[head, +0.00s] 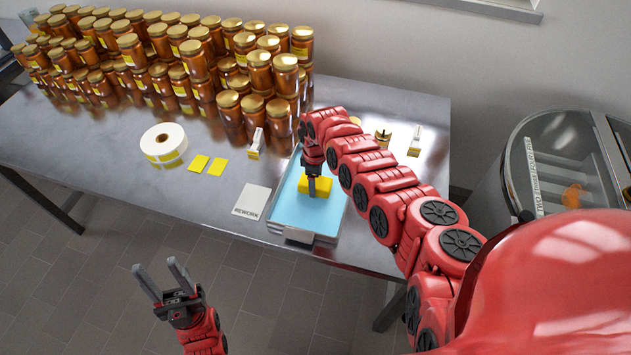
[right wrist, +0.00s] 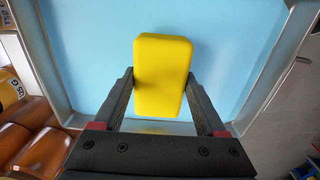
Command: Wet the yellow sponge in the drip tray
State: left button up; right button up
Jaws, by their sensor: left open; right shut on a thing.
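The yellow sponge (head: 318,185) is over the light blue floor of the drip tray (head: 300,236), a shallow metal-rimmed tray at the table's front edge. My right gripper (head: 313,187) reaches down into the tray and is shut on the sponge. In the right wrist view the sponge (right wrist: 162,75) sits between the two fingers, with the blue tray surface (right wrist: 230,40) behind it. I cannot tell whether the sponge touches the tray floor. My left gripper (head: 158,278) is open and empty, in front of the table over the tiled floor.
Many amber jars with gold lids (head: 160,60) stand stacked at the back left. A label roll (head: 164,145), yellow labels (head: 208,165) and a REWORK card (head: 251,201) lie left of the tray. A large metal drum (head: 560,150) stands right of the table.

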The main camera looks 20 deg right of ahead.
jog(key=shift+f+b, duration=0.5)
jog(key=shift+f, duration=0.05)
dwell(0.5)
jog(key=shift+s, duration=0.1)
dwell(0.8)
jog(key=shift+r+p, duration=0.9)
jog(key=shift+p, duration=0.05)
notch_tip(320, 180, up, 5)
jog(key=p, duration=0.4)
jog(key=shift+r+p, duration=0.2)
jog(key=shift+p, duration=0.2)
jog(key=shift+f, duration=0.1)
